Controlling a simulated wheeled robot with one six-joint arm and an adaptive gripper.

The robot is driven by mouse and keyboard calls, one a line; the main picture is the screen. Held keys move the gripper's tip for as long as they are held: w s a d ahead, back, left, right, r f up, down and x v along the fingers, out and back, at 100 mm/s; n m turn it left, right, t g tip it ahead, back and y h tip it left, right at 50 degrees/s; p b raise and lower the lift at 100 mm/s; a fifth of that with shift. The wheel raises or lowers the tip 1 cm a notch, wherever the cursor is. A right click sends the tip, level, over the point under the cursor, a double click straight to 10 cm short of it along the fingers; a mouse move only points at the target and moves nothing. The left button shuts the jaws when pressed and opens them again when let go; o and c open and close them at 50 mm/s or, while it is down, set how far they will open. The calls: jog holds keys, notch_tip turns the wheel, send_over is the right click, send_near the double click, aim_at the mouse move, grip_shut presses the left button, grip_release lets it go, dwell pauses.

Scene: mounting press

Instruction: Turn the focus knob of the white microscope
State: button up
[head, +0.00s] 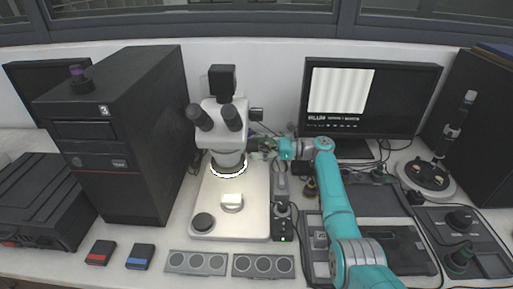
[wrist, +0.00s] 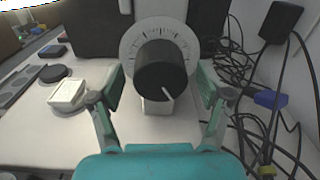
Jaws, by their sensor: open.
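The white microscope (head: 222,120) stands on its pale base plate (head: 250,222) left of centre in the head view. My gripper (head: 262,146) is at the right side of the microscope's column in the head view, where its fingers are small and hard to make out. In the wrist view, the black focus knob (wrist: 161,69) with a white pointer line sits in front of a pale graduated dial (wrist: 133,45). My gripper (wrist: 160,95) is open there, one finger on each side of the knob, with visible gaps. The fingers do not appear to touch it.
A black computer tower (head: 118,140) stands left of the microscope. A monitor (head: 372,100) is behind my arm. A small black control box (head: 284,222) stands right of the base plate. Loose black cables (wrist: 262,85) lie right of the knob in the wrist view.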

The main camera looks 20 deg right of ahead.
jog(key=shift+a, duration=0.15)
jog(key=c, duration=1.2)
jog(key=shift+o, duration=0.2)
jog(key=shift+n, duration=0.3)
jog(key=n, duration=0.6)
jog(key=shift+w, duration=0.1)
jog(key=n, duration=0.6)
jog(key=shift+n, duration=0.3)
jog(key=n, duration=0.6)
jog(key=shift+n, duration=0.3)
jog(key=n, duration=0.5)
jog(key=shift+n, duration=0.3)
